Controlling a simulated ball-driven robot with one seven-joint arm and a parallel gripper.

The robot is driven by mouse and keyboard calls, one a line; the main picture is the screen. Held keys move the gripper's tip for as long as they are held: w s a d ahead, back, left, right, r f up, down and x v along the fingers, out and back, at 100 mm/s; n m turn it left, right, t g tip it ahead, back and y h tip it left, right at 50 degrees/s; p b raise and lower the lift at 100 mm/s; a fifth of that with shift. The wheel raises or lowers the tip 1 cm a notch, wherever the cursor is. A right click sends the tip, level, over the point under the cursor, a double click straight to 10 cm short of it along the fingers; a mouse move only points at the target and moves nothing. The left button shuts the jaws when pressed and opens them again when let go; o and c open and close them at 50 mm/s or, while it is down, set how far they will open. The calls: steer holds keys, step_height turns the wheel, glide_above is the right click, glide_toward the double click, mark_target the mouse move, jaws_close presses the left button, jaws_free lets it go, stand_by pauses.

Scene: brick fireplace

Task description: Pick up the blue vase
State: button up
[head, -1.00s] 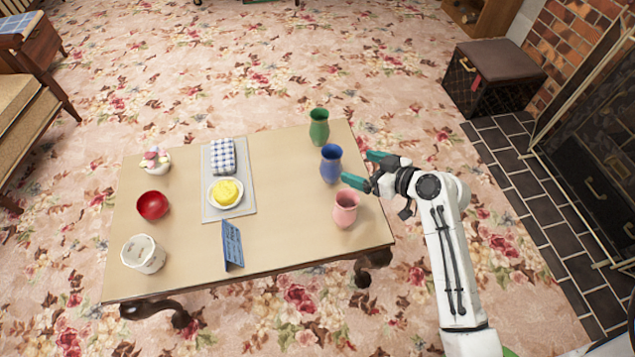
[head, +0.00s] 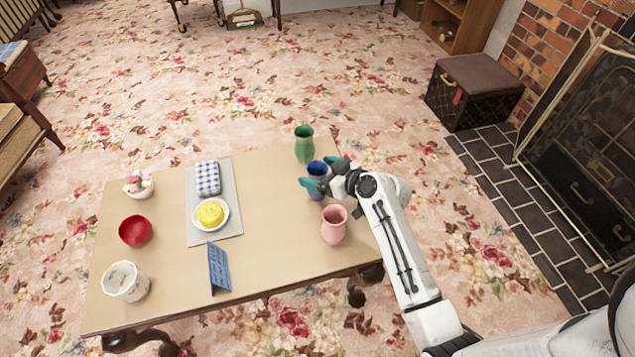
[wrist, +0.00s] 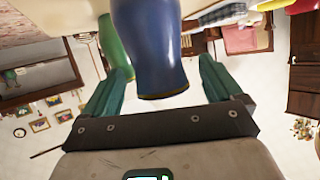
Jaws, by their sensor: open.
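The blue vase (head: 317,178) stands upright on the right part of the table (head: 265,235), between a green vase and a pink vase. My gripper (head: 325,174) is at the blue vase, with its teal fingers apart and partly hiding it in the head view. In the wrist view the blue vase (wrist: 150,45) fills the space ahead between the fingers of my gripper (wrist: 160,85), one on each side. I cannot tell whether either finger touches it.
The green vase (head: 304,145) stands just behind and the pink vase (head: 333,226) just in front, close to my gripper. A grey mat (head: 230,170) with a yellow item (head: 210,214), a blue card (head: 219,268), a red bowl (head: 135,231) and a white pot (head: 125,282) are farther left.

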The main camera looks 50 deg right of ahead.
steer(key=shift+w+f, duration=0.2)
steer(key=shift+w, duration=0.2)
steer(key=c, duration=1.2)
